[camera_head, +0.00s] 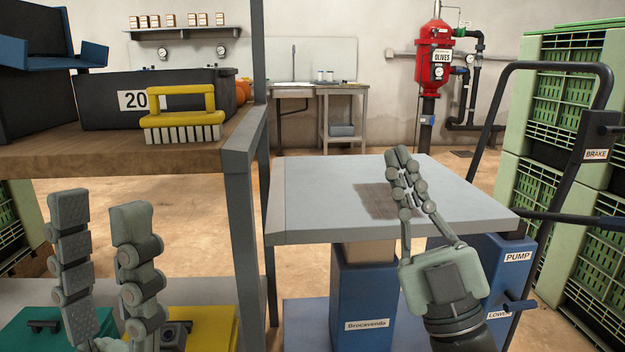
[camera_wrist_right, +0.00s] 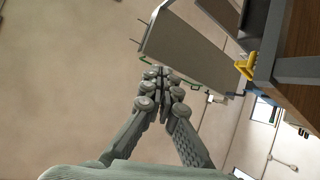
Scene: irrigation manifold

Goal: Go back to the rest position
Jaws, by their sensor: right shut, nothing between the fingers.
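My right gripper (camera_head: 401,160) points up in front of the grey cart top in the head view, its fingertips together with nothing between them. In the right wrist view the same gripper (camera_wrist_right: 164,82) has its fingers converging to touching tips. My left gripper (camera_head: 99,208) is at the lower left of the head view, fingers upright and apart, with nothing seen between them. It is in front of the wooden shelf.
A grey cart top (camera_head: 320,203) with a dark patch stands behind my right gripper. A wooden shelf (camera_head: 75,155) holds a yellow-handled brush (camera_head: 182,95) and dark bin (camera_head: 100,112). A grey post (camera_head: 238,190) stands between my grippers. Green crates (camera_head: 590,190) are stacked at right.

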